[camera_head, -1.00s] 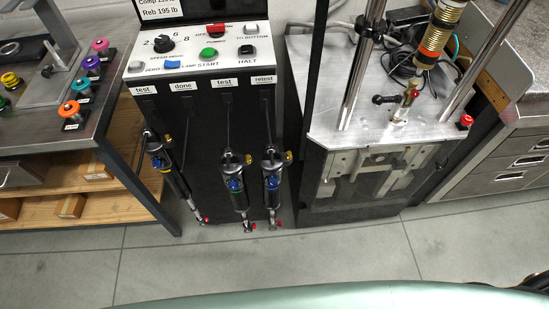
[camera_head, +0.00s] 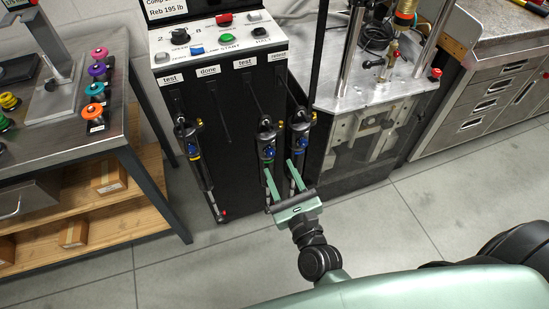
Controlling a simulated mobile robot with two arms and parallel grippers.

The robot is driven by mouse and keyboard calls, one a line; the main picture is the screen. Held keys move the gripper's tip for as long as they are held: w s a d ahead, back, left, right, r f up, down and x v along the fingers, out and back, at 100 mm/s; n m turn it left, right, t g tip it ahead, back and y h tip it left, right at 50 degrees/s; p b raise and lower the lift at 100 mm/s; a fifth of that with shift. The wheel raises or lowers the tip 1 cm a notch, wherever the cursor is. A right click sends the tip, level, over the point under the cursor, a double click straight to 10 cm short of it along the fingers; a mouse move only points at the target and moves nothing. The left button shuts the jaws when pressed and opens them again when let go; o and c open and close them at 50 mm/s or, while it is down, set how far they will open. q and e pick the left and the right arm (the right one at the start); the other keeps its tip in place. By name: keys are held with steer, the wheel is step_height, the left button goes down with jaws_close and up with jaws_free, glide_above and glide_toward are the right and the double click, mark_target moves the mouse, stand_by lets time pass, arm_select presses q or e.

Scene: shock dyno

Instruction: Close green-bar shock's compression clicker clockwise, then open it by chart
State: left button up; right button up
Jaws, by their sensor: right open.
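Three dark shocks with blue parts hang on the front of the black dyno cabinet: one at left (camera_head: 193,150), one under the second "test" label (camera_head: 266,143), and one under "retest" (camera_head: 299,128). A small green mark seems to show low on the middle shock; the bars are too small to be sure. My right gripper (camera_head: 279,167) is open, its green fingers pointing up in front of the middle and right shocks. It covers their lower ends. I cannot tell whether it touches them. The clickers are not clearly visible. My left gripper is out of view.
The control panel (camera_head: 215,48) with a knob and coloured buttons tops the cabinet. A sign reading "Reb 195 lb" (camera_head: 165,9) is cut off above it. The metal dyno bed (camera_head: 350,95) stands right, a workbench (camera_head: 50,145) left. The floor (camera_head: 170,275) in front is clear.

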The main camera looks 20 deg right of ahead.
mark_target(271, 155)
steer(key=w, duration=0.3)
steer(key=shift+w+a, duration=0.2)
steer(key=shift+w, duration=0.6)
jaws_close()
arm_select(q)
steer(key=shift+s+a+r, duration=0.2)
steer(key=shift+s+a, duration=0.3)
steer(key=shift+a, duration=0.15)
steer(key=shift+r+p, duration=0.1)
steer(key=shift+p, duration=0.2)
